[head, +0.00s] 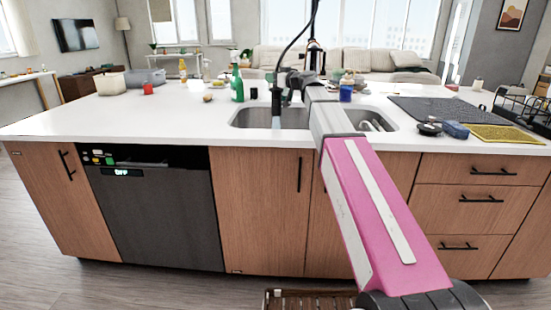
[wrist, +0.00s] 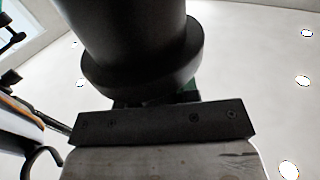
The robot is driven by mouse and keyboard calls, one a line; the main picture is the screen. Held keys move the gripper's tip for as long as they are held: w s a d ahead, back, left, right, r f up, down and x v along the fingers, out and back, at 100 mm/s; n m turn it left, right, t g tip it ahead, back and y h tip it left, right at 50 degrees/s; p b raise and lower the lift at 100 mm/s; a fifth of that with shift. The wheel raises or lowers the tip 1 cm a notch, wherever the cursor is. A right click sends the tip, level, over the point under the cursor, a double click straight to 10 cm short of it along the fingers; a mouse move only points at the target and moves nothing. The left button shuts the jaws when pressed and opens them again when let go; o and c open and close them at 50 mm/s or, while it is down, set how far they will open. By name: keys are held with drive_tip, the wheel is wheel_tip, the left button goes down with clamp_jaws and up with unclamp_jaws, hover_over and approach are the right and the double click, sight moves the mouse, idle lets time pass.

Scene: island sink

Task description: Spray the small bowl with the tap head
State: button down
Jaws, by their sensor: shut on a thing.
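The black tap head (head: 276,101) points down over the left part of the sink (head: 245,118). A pale bluish streak below its tip may be running water. My gripper (head: 291,80) is at the tap above the sink, partly hidden by my arm. In the wrist view, a large dark cylinder with a flared rim, which looks like the tap head (wrist: 140,45), fills the upper middle. It sits against my gripper's dark finger bar (wrist: 160,125), and the gripper is shut on it. I cannot make out the small bowl for certain; the sink floor is largely hidden.
A green bottle (head: 237,84) stands behind the sink's left end, and a blue jar (head: 346,91) stands behind its right part. A dark mat (head: 445,111) and a yellow mat (head: 505,134) lie to the right. The white counter (head: 100,118) is clear at front left.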

drive_tip(key=shift+d, duration=0.4)
drive_tip(key=shift+a, duration=0.6)
drive_tip(key=shift+d, duration=0.15)
drive_tip(key=shift+d, duration=0.45)
drive_tip(key=shift+a, duration=0.15)
drive_tip(key=shift+a, duration=0.45)
drive_tip(key=shift+r, duration=0.1)
